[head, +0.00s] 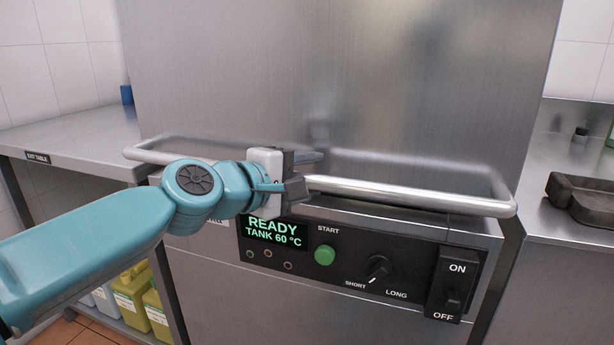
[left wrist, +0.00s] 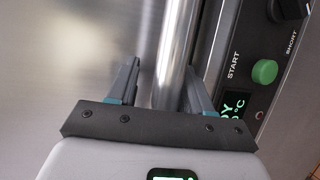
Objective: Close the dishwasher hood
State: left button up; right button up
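The dishwasher hood (head: 350,80) is a large brushed-steel box, and its lower edge sits low, just above the black control panel (head: 345,262). A steel bar handle (head: 400,194) runs across its front, and the bar also shows in the left wrist view (left wrist: 176,45). My left gripper (head: 305,172) is at the middle of the bar. In the left wrist view its two fingers (left wrist: 160,85) are spread on either side of the bar, with a clear gap on the left side. My right gripper is not in view.
The panel reads READY, TANK 60 °C, with a green start button (head: 325,255), a dial (head: 378,268) and an on/off switch (head: 453,287). A steel exit table (head: 70,135) stands left, with yellow containers (head: 135,300) below. A dark tray (head: 585,198) lies on the right counter.

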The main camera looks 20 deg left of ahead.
pick_arm(q)
jog(key=p+v, duration=0.1)
jog(key=v, duration=1.5)
jog(key=shift+s+r, duration=0.15)
jog(key=shift+r, duration=0.05)
